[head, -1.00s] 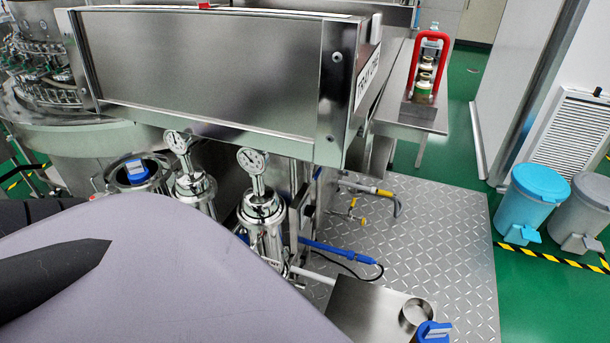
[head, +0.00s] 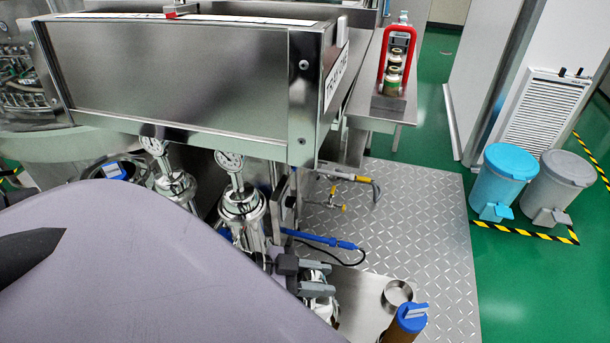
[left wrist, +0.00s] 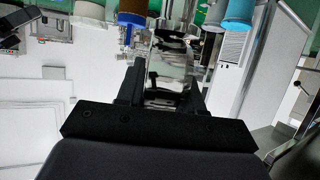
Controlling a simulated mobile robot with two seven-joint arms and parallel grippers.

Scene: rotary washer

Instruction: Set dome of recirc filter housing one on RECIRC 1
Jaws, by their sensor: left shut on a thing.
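My left gripper (head: 312,279) is shut on a shiny metal piece (head: 320,303), which looks like the dome. The grey lilac arm cover hides part of both. In the left wrist view the gripper (left wrist: 163,97) has the shiny dome (left wrist: 172,62) between its two black fingers. Two steel filter housings with gauges, one nearer (head: 243,210) and one to its left (head: 174,183), stand under the tray box. An open round vessel (head: 92,171) with a blue-topped part (head: 114,170) is further left. I cannot read a RECIRC 1 label. My right gripper is out of view.
A steel worktop (head: 362,290) carries a metal ring (head: 398,292). A brown cartridge with a blue cap (head: 411,318) stands at the front. A blue wand (head: 322,240) and yellow-handled pipes (head: 345,177) are behind. The tread plate (head: 420,230) at right is largely clear.

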